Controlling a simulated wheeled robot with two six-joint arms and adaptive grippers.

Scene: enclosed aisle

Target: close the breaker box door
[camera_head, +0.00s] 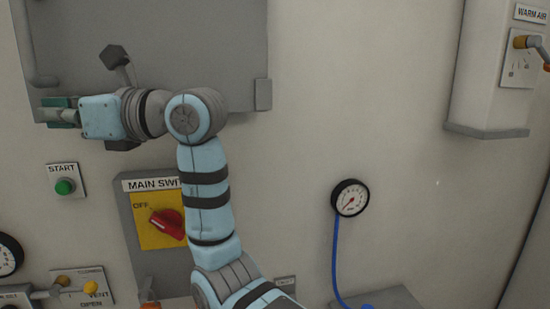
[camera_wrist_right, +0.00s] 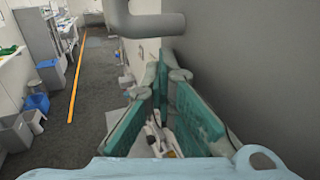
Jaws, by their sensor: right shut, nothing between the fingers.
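The breaker box door (camera_head: 215,55) is a large plain grey panel at the top left of the head view. It looks roughly flat against the wall, but I cannot tell whether it is fully shut. In the right wrist view, the teal fingers (camera_wrist_right: 168,115) point along the grey door face (camera_wrist_right: 255,50), with the handle (camera_wrist_right: 145,22) ahead. My left gripper is out of view.
Below the door are a green start button (camera_head: 64,187) and a main switch (camera_head: 165,226) with a red knob. A pressure gauge (camera_head: 350,198) with a blue hose is to the right. A warm air box (camera_head: 492,75) juts out at upper right. The wall between is clear.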

